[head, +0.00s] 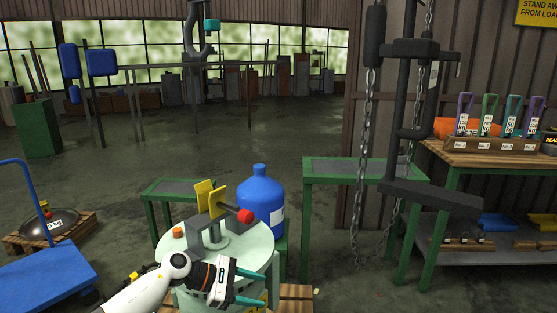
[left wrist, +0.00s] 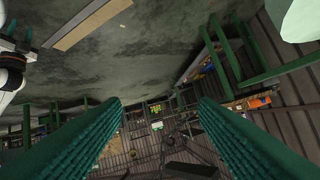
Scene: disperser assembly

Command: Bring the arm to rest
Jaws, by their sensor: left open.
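My left arm, white with a black and orange band, comes in from the bottom left of the head view. Its left gripper (head: 262,288) is open, its two teal fingers apart and pointing right. It is at the front edge of the pale round table (head: 258,247), in front of a grey fixture (head: 212,238) with yellow plates (head: 213,200) and a red knob (head: 245,216). In the left wrist view the ribbed teal fingers (left wrist: 158,108) stand wide apart with nothing between them. My right gripper is not seen in the head view.
A blue water bottle (head: 262,195) stands behind the round table. A green bench (head: 345,170) and a hanging chain hoist (head: 408,110) are to the right. A wooden workbench (head: 490,157) holds several coloured-handled items. A blue cart (head: 45,275) is at left. Open floor lies behind.

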